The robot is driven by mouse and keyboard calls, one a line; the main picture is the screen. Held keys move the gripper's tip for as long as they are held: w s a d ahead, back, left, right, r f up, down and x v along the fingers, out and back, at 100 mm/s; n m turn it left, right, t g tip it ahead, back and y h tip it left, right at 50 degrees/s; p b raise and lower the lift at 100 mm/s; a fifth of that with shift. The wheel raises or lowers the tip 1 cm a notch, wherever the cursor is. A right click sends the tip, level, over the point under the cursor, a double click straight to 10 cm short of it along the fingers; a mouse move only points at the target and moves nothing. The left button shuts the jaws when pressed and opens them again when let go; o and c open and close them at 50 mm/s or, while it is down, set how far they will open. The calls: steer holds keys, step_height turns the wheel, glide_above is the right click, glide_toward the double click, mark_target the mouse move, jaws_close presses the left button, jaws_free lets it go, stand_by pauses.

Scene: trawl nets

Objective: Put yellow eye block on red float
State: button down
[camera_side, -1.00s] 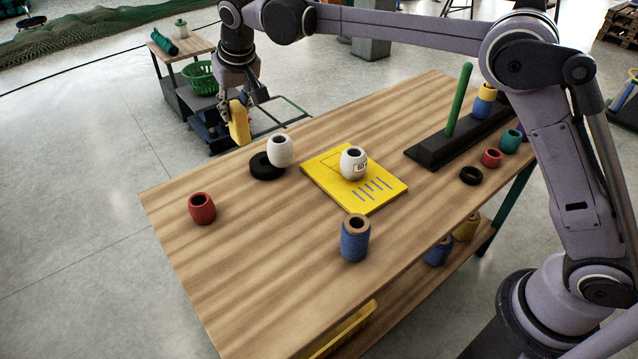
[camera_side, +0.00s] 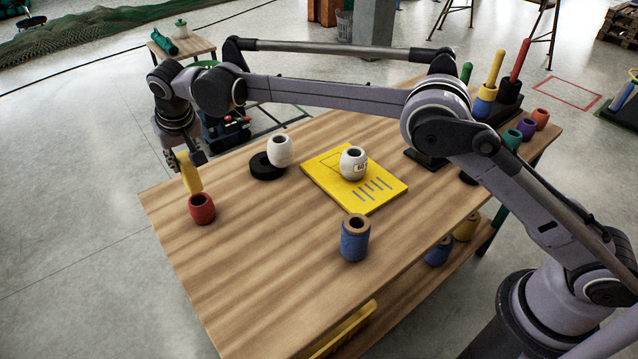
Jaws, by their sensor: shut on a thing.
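The yellow eye block (camera_side: 190,174) is a long yellow piece, held upright with a slight tilt. My gripper (camera_side: 184,158) is shut on its upper part, near the table's left corner. The red float (camera_side: 202,210) is a small red barrel shape standing on the table. In the picture the block's lower end meets the float's top rim, just behind it. I cannot tell whether the two touch or a gap is left between them.
A white float (camera_side: 281,151) leans on a black ring (camera_side: 264,167). Another white float (camera_side: 353,162) stands on a yellow sheet (camera_side: 374,194). A blue spool (camera_side: 355,240) stands nearer the front. The table (camera_side: 255,270) is bare at front left.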

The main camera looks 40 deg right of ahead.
mark_target(188, 170)
steer(key=shift+f, duration=1.7)
steer(key=shift+f, duration=0.15)
steer(key=c, duration=1)
jaws_free()
